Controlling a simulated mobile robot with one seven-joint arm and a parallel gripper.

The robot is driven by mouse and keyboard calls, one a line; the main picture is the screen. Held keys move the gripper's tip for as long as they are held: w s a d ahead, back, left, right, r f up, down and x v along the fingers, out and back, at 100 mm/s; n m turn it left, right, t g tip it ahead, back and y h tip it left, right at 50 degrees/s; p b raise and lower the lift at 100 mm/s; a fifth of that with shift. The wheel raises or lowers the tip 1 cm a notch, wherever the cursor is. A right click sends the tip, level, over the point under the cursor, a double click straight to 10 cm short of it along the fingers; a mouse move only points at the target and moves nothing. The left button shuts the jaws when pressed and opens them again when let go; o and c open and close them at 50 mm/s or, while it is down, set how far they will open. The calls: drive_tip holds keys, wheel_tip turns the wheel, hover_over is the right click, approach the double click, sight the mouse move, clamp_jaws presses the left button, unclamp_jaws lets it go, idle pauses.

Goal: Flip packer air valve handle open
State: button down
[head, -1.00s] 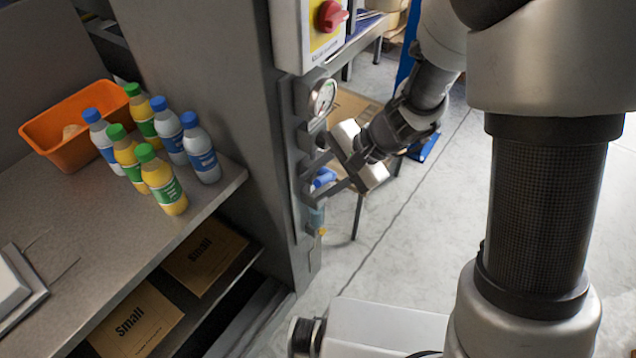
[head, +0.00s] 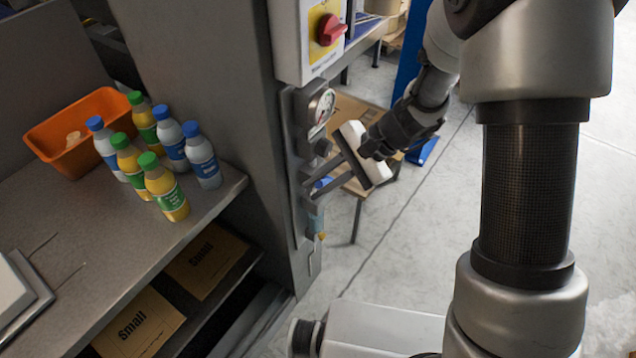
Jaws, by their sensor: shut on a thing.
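The blue air valve handle (head: 323,182) is on the air unit mounted on the side of the grey packer column, below a round pressure gauge (head: 321,106). My gripper (head: 313,181) reaches in from the right, its two dark fingers pointing left at the valve. It is shut on the blue handle, which shows as a small patch between the fingers. The fingers hide most of the handle and the valve body, so its exact angle is hard to tell.
A red rotary switch (head: 331,29) on a yellow plate sits above the gauge. Several bottles stand beside an orange bin (head: 77,133) on the grey shelf at left. Cartons marked "Small" (head: 138,322) lie below. A small table stands behind the gripper. Floor at right is open.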

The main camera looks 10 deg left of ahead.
drive_tip(key=shift+w+r, duration=0.15)
drive_tip(key=c, duration=1.7)
unclamp_jaws()
